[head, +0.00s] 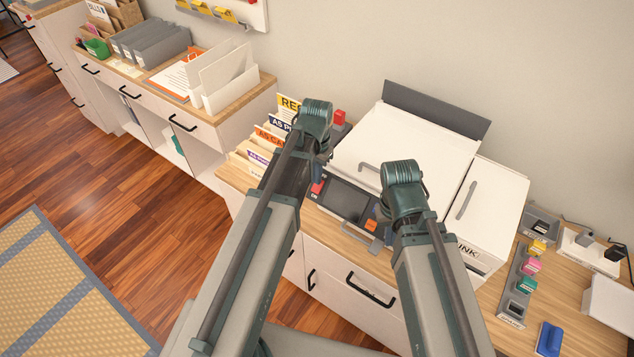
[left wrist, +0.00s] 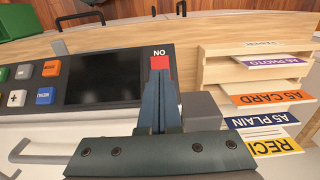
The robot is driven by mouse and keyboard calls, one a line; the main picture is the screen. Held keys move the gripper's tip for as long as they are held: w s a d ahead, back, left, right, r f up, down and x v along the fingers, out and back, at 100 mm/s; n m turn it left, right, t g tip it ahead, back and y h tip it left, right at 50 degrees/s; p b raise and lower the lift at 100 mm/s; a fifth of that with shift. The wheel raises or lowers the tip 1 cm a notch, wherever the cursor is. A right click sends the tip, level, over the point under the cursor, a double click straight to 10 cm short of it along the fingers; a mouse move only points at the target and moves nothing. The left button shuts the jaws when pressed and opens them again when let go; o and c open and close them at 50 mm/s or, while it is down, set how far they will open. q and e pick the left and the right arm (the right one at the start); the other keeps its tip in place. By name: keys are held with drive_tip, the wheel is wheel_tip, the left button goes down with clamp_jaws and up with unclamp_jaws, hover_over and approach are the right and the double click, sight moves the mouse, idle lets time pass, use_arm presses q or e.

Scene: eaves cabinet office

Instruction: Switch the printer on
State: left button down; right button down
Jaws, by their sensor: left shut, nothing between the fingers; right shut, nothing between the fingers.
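The printer (head: 400,150) is a large white machine on the wooden counter. Its dark control panel with a blank screen (head: 345,197) runs along the front; the screen also shows in the left wrist view (left wrist: 103,76). A red square switch (head: 318,187) sits at the panel's left end, and in the left wrist view the switch (left wrist: 160,63) is marked "NO". My left gripper (left wrist: 158,76) is shut and empty, its tips right at the red switch; I cannot tell whether they touch. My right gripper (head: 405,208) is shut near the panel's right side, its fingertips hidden.
Labelled paper slots (head: 265,140) stand left of the printer, close to my left gripper. A white ink cabinet (head: 485,215) is on the right. Orange (left wrist: 51,68) and blue (left wrist: 45,96) buttons sit beside the screen. Coloured cartridges (head: 530,265) are further right.

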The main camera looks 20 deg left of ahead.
sight(317, 189)
use_arm(q)
wheel_tip(317, 189, up, 5)
drive_tip(key=p, duration=0.4)
drive_tip(key=shift+r+p, duration=0.15)
drive_tip(key=shift+p, duration=0.2)
drive_tip(key=s+d+f+y+b, duration=0.1)
drive_tip(key=s+d+f+b, duration=0.2)
drive_tip(key=s+d, duration=0.7)
drive_tip(key=s, duration=0.4)
drive_tip(key=shift+s+d+f+b, duration=0.15)
drive_tip(key=shift+d+f+b, duration=0.1)
drive_tip(key=shift+f+b, duration=0.15)
